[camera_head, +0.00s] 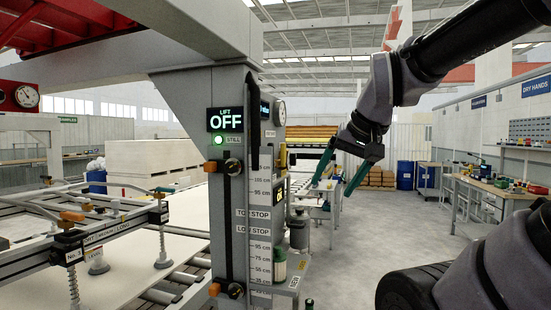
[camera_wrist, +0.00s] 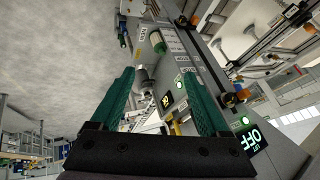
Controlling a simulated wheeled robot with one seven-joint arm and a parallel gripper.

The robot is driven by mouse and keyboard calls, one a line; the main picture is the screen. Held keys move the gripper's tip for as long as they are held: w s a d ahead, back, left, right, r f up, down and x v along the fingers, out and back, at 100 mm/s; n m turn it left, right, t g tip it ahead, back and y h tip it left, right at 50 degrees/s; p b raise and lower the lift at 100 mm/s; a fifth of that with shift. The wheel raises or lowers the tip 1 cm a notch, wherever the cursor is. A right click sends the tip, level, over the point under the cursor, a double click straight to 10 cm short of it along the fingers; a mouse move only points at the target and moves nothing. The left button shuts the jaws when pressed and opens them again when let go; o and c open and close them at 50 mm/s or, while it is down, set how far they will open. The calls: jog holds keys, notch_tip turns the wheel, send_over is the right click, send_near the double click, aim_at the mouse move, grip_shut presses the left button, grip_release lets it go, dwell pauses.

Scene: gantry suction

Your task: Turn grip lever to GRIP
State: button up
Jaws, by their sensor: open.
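My gripper (camera_head: 332,188) is open and empty, right of the grey gantry column (camera_head: 230,190) in the head view. Its two teal fingers also show in the wrist view (camera_wrist: 158,74), spread apart in front of the column's side face. Between them are a small dark panel with yellow characters (camera_wrist: 166,99) and a yellow part (camera_wrist: 174,127), partly hidden by the right finger. I cannot tell whether this yellow part is the grip lever, and no GRIP label is readable. The column's display (camera_head: 227,119) reads LIFT OFF, with a lit green lamp (camera_head: 218,140) marked STILL below it.
The suction frame (camera_head: 95,225) hangs over a pale board (camera_head: 130,240) on rollers at left. A green-and-white bottle (camera_head: 280,265) is low beside the column. A workbench (camera_head: 490,190) stands at right. Open grey floor (camera_head: 350,240) lies between column and bench.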

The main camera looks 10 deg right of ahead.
jog(key=shift+c, duration=1.2)
jog(key=w+a+m+g+y, duration=0.3)
jog(key=w+a+m+y, duration=0.1)
jog(key=w+m, duration=0.1)
jog(key=m+t+y, duration=0.1)
jog(key=m+y, duration=0.7)
jog(key=m, duration=0.2)
send_near(274, 150)
jog(key=s+a+f, duration=0.4)
jog(key=s+a, duration=0.2)
jog(key=s, duration=0.3)
jog(key=w+d+r+m+t+y, duration=0.1)
jog(key=w+d+m+t+y, duration=0.1)
jog(key=w+d+m+t, duration=0.45)
jog(key=w+a+g, duration=0.1)
jog(key=w+a, duration=0.1)
jog(key=a, duration=0.1)
jog(key=w+a+n, duration=0.1)
jog(key=w+a, duration=0.1)
jog(key=a, duration=0.2)
jog(key=w+a+g, duration=0.1)
jog(key=w+a, duration=0.1)
jog(key=a, duration=0.1)
jog(key=shift+w+a+r+n+g, duration=0.15)
jog(key=shift+w+a+n+g, duration=0.05)
jog(key=shift+w+n+g, duration=0.15)
jog(key=shift+c, duration=0.3)
